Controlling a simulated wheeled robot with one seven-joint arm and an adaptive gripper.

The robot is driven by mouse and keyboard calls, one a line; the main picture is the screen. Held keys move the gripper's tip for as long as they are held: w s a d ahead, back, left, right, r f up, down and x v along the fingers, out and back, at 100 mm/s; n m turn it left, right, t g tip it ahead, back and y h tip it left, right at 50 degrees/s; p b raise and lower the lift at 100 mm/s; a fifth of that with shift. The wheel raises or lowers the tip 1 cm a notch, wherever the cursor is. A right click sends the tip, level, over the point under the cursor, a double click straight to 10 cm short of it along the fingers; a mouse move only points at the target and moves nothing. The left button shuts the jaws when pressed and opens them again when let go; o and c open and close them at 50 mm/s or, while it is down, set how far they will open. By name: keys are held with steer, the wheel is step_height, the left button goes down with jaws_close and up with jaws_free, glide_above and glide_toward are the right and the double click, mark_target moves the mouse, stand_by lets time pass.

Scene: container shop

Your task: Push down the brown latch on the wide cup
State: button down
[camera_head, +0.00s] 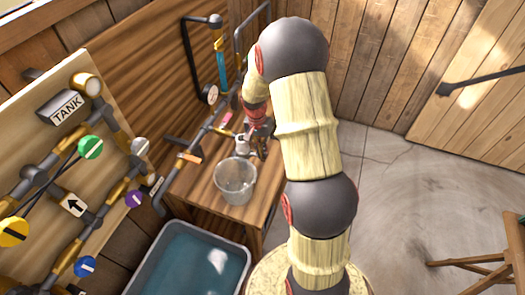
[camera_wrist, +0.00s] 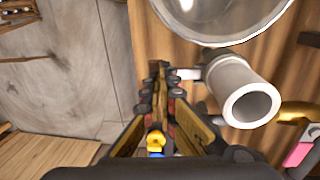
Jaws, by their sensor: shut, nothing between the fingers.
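A wide grey cup (camera_head: 236,183), like a small bucket, stands upright on the wooden table in the head view. A round, clear-looking rim (camera_wrist: 222,38) at the top of the wrist view seems to be part of it. My gripper (camera_head: 262,140) is just behind the cup in the head view, partly hidden by my arm. In the wrist view my gripper (camera_wrist: 157,68) has its fingers together and empty, with the tips close to the rim. I cannot clearly make out a brown latch; it may be hidden behind my gripper.
A pale pipe end (camera_wrist: 240,95) lies right of my fingers in the wrist view, with a golden piece (camera_wrist: 298,112) beyond it. Pipes (camera_head: 205,130) line the table's left side. A water tub (camera_head: 135,283) stands in front. Open floor (camera_head: 420,180) lies right.

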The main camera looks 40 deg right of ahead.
mark_target(266, 158)
steer(key=shift+s+d+f+t+y+b, duration=0.2)
steer(key=shift+s+f+t+y+b, duration=0.25)
steer(key=shift+t, duration=0.35)
steer(key=shift+s+d+f+t+y+b, duration=0.1)
steer(key=shift+f+t+y+b, duration=0.3)
steer(key=shift+t, duration=0.2)
steer(key=f+b, duration=0.1)
steer(key=b, duration=0.2)
steer(key=shift+s+d+f, duration=0.1)
steer(key=shift+s+f, duration=0.05)
steer(key=shift+f, duration=0.25)
steer(key=shift+s+f+t+y+b, duration=0.1)
steer(key=shift+f+t+y+b, duration=0.25)
steer(key=shift+b, duration=0.9)
steer(key=f+t+b, duration=0.1)
steer(key=b, duration=0.4)
steer(key=f+t+y+b, duration=0.1)
steer(key=t+b, duration=0.1)
steer(key=b, duration=0.4)
steer(key=shift+w+f+y, duration=0.3)
steer(key=shift+f, duration=0.1)
steer(key=shift+r, duration=0.2)
steer(key=shift+p, duration=0.3)
